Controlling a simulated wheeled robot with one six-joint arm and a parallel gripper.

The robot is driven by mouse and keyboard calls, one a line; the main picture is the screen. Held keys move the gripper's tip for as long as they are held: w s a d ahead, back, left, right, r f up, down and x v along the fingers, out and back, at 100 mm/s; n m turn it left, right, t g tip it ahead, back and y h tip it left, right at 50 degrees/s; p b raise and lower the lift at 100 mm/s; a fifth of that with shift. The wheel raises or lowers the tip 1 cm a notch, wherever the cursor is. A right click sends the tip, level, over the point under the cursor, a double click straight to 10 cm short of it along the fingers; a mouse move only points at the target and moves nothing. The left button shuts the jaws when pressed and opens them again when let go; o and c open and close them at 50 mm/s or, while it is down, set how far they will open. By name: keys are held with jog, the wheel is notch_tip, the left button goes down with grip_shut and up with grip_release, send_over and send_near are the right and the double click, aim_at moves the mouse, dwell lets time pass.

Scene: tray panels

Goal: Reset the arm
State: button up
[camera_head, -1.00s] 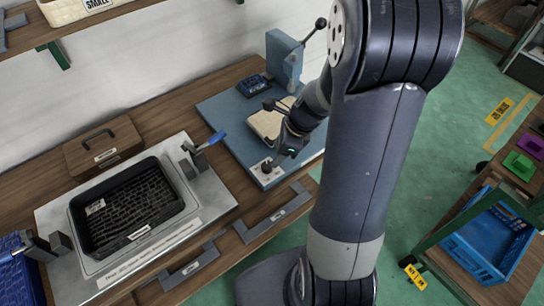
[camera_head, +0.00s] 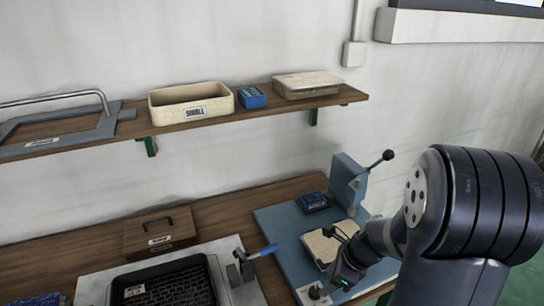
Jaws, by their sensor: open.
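My arm comes in from the right of the head view, with its big dark shoulder joint at the right edge. My gripper (camera_head: 334,262) is low over the blue fixture plate (camera_head: 277,226) on the workbench. It is at the right side of a beige tray panel (camera_head: 321,247) that lies on the plate. The fingertips are small and partly hidden by the wrist, and nothing is seen held between them.
A lever press (camera_head: 350,180) and a small blue box (camera_head: 313,202) stand on the plate. To the left are a black tray (camera_head: 183,285), a blue-handled clamp (camera_head: 240,265) and a brown lidded box (camera_head: 158,233). A wall shelf (camera_head: 246,111) holds beige containers.

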aim_at(315, 291)
jog(key=b+x, duration=0.1)
jog(key=x, duration=0.6)
